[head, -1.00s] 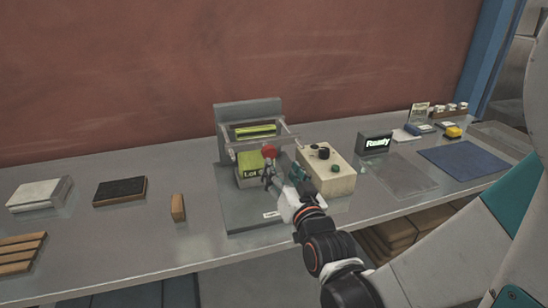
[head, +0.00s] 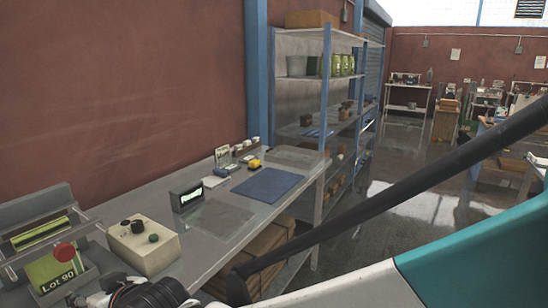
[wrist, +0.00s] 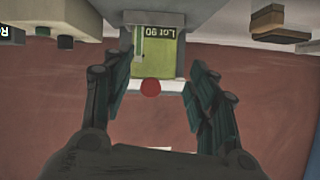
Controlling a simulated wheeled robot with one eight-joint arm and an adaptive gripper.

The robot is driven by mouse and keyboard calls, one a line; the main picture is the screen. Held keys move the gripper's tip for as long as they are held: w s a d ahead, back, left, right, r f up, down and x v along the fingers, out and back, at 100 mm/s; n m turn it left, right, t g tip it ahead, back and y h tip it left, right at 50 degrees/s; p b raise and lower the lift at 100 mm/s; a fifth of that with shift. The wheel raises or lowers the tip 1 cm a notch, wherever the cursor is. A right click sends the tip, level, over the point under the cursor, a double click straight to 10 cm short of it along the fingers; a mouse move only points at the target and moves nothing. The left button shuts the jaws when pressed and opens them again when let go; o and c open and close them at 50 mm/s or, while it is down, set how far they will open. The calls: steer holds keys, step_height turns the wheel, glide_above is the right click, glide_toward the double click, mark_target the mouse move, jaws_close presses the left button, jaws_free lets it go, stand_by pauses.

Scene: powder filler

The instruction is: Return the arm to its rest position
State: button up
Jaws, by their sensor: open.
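My gripper (wrist: 155,110) is open and empty in the wrist view, with its two dark fingers apart. Between and beyond the fingers are the red knob (wrist: 151,88) and the green "Lot 90" packet (wrist: 160,50) in the filler machine. In the head view, my arm shows at the bottom left in front of the machine, and my gripper is hard to make out there. The machine's red knob (head: 65,251) and the "Lot 90" packet (head: 58,273) show at the lower left. My teal and white body part fills the lower right.
A cream control box (head: 143,245) stands right of the machine. A small display (head: 186,196), a blue mat (head: 268,185) and small boxes lie farther along the bench. Shelves (head: 320,90) stand beyond it. Open floor (head: 410,165) lies to the right.

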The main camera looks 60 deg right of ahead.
steer(key=s+f+n+g, duration=0.1)
steer(key=s+g, duration=0.4)
steer(key=s, duration=0.8)
steer(key=shift+s+d+f+n+g, duration=0.15)
steer(key=shift+s+d+n+g, duration=0.15)
steer(key=shift+s+d+g, duration=0.1)
